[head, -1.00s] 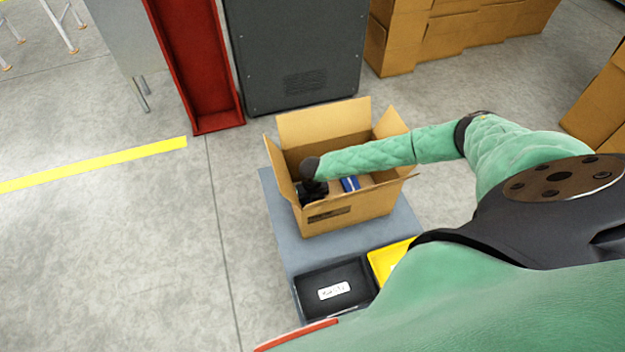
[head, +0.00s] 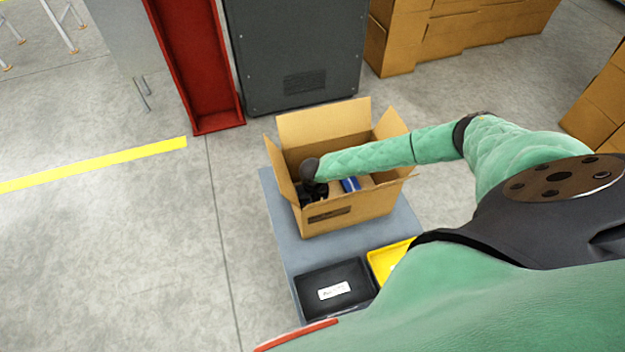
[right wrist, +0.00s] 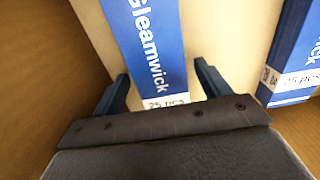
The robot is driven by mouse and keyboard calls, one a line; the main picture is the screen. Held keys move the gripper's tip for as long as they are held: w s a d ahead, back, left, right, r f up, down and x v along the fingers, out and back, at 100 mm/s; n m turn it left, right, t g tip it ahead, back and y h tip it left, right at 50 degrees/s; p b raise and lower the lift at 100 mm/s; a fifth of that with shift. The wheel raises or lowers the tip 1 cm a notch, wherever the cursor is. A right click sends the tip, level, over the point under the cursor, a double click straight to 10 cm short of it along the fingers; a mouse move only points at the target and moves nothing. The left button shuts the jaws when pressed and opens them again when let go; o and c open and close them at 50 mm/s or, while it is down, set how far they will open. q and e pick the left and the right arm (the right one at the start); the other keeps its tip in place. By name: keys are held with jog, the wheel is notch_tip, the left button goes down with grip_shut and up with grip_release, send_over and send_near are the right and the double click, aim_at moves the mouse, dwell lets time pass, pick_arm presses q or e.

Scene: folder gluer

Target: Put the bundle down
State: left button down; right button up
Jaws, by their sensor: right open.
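An open cardboard box (head: 352,214) stands on a grey table (head: 284,232). My right arm reaches into it, and my right gripper (head: 316,190) is down inside near its left wall. In the right wrist view a blue and white bundle marked "Gleamwick" (right wrist: 150,45) lies between the fingers of my right gripper (right wrist: 160,82). The fingers are open, with a gap on each side of the bundle. A second blue bundle (right wrist: 294,55) is to the right in the box; a blue bundle also shows in the head view (head: 350,184). My left gripper is not in view.
A black tray (head: 310,284) with a white label and a yellow tray (head: 384,264) sit in front of the box. A dark cabinet (head: 295,50) and a red post (head: 200,60) stand behind. Brown cartons (head: 450,30) are stacked at the back right.

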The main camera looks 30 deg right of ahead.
notch_tip(320, 180, up, 7)
jog(key=b, duration=0.3)
pick_arm(q)
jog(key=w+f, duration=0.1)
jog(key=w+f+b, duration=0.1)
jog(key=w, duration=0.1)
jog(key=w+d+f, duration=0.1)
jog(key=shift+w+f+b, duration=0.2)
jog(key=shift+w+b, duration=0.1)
jog(key=shift+b, duration=0.05)
pick_arm(e)
notch_tip(320, 180, up, 5)
jog(key=shift+f, duration=0.1)
